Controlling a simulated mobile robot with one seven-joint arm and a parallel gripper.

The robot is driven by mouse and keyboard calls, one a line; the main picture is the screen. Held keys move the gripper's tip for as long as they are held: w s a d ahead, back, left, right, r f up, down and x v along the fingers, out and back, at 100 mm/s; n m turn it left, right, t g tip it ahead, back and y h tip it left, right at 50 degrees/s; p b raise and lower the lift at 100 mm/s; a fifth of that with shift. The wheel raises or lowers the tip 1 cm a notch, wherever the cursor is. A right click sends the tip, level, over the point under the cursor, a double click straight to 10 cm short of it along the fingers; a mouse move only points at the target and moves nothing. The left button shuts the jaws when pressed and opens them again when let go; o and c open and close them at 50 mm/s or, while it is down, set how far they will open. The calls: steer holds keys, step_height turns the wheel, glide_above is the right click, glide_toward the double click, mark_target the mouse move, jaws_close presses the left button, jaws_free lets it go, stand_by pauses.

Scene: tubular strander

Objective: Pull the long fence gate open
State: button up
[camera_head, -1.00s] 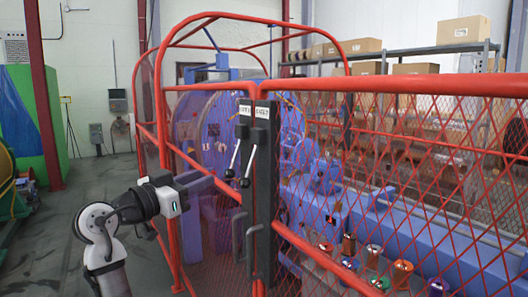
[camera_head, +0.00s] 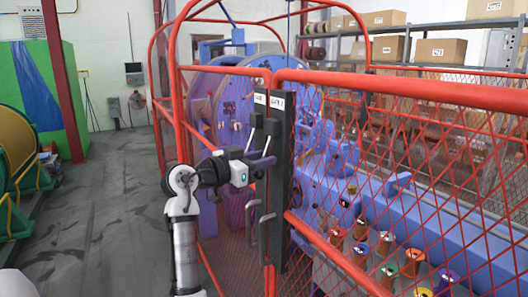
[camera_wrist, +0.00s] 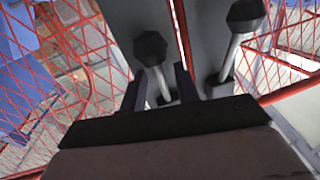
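The long fence gate (camera_head: 400,180) is a red frame with diamond mesh across the right of the head view. It appears closed, its dark post (camera_head: 281,170) beside the shorter gate's post. Each post has a lever at the top: a left lever (camera_head: 253,129) and a right lever (camera_head: 269,138), their lower ends partly hidden by my gripper. A dark pull handle (camera_head: 265,232) sits lower down. My gripper (camera_head: 264,166) is in front of the levers. In the wrist view its open fingers (camera_wrist: 159,84) straddle one black-knobbed lever (camera_wrist: 151,50); contact is unclear. The other knobbed lever (camera_wrist: 243,20) is outside them.
A blue machine (camera_head: 335,165) stands behind the fence, with several coloured spools (camera_head: 388,242) low inside. Shelves with cardboard boxes (camera_head: 440,49) are at the back right. Grey floor (camera_head: 90,220) is free to the left, beside green machinery (camera_head: 22,165).

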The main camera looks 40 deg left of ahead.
steer(key=shift+w+d, duration=0.15)
steer(key=shift+w, duration=0.5)
jaws_close()
